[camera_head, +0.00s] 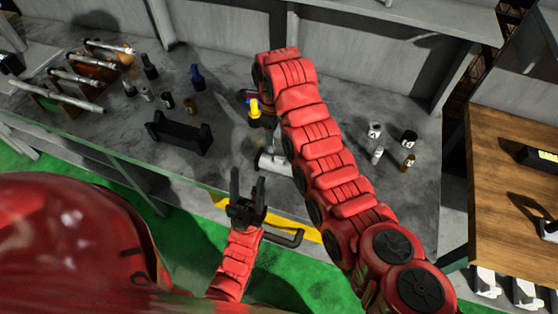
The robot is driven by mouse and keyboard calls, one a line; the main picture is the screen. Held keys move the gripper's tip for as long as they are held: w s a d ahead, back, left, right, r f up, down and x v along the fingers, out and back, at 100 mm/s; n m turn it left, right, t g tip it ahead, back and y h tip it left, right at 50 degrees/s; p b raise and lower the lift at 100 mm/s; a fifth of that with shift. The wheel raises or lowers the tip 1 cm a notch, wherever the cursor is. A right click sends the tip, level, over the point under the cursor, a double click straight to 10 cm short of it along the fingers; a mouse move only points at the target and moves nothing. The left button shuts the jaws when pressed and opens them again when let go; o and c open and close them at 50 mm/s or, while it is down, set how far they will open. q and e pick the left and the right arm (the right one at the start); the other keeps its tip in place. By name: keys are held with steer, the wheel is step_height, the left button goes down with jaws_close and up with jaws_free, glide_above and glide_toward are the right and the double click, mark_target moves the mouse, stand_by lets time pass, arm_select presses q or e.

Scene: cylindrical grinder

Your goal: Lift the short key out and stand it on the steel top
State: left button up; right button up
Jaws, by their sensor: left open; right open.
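I cannot pick out the short key with certainty. The grey steel top (225,150) spans the middle and carries several small upright pieces. A small yellow-and-blue piece (253,108) stands upright near the end of my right arm. A pale cylinder (273,163) lies below it, partly hidden by that arm. My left gripper (247,177) is open and empty, fingers pointing up the picture, by the yellow stripe at the front edge. My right arm crosses the middle, and its gripper is hidden behind it.
A black holder (180,134) and a rack with pale rods (80,75) stand left. Several small bottles (408,163) stand right of my arm. A black bent bar (287,238) is at the front edge. A wooden table (500,170) is far right.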

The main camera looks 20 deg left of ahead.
mark_target(276, 157)
step_height(276, 157, down, 3)
steer(key=shift+r, duration=0.1)
steer(key=shift+d+f+p, duration=0.15)
steer(key=shift+f+p, duration=0.2)
steer(key=shift+p, duration=0.35)
step_height(276, 157, down, 4)
steer(key=shift+d+r+p, duration=0.15)
steer(key=shift+r+p, duration=0.05)
steer(key=shift+p, duration=0.65)
steer(key=shift+f, duration=0.4)
jaws_close()
